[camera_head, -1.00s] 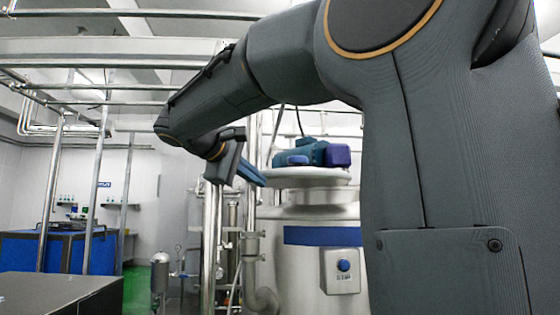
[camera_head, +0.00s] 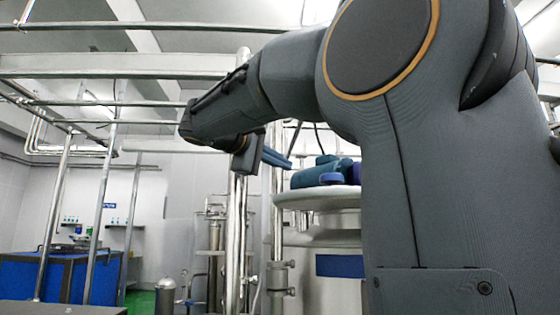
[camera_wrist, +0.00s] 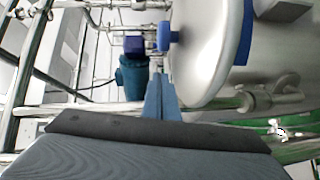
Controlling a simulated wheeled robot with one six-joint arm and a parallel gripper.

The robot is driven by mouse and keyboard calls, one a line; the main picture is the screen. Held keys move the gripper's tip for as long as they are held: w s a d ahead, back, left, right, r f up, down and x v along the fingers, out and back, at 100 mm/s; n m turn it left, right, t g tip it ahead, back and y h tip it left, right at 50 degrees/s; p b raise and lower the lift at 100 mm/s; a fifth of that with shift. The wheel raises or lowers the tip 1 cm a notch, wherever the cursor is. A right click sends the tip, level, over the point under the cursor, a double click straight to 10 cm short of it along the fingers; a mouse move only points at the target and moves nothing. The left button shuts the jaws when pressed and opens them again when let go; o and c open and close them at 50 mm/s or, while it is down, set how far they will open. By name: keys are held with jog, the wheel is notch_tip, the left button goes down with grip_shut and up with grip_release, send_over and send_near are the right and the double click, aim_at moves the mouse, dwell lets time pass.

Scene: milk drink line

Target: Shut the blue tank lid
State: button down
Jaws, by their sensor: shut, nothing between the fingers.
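The steel tank (camera_head: 335,283) with a blue band (camera_head: 340,266) stands behind my arm, which hides its right side. A pale round lid (camera_head: 318,198) shows at its top, with a blue motor (camera_head: 312,176) and a blue knob-like part (camera_head: 330,180) above it. I cannot tell how far the lid stands open. My gripper (camera_head: 288,163) is shut and empty, left of the motor. In the wrist view its blue fingers (camera_wrist: 160,80) point towards the blue knob-like part (camera_wrist: 168,36) beside the large silver round surface (camera_wrist: 203,50); a gap shows between them.
Vertical steel pipes (camera_head: 236,215) stand close left of the tank. A blue crate-like unit (camera_head: 70,275) is at the far left. In the wrist view a blue motor (camera_wrist: 134,77) lies left of the fingers, and a pipe (camera_wrist: 250,101) runs right of them.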

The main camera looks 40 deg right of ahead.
jog(key=p+x, duration=0.2)
jog(key=x, duration=0.5)
jog(key=shift+s+d, duration=0.1)
jog(key=shift+s, duration=0.1)
jog(key=shift+s+d+f+p, duration=0.1)
jog(key=shift+s+d+p, duration=0.7)
jog(key=shift+d, duration=0.15)
jog(key=shift+s+d+f, duration=0.2)
jog(key=shift+d+f, duration=0.05)
jog(key=shift+d, duration=0.3)
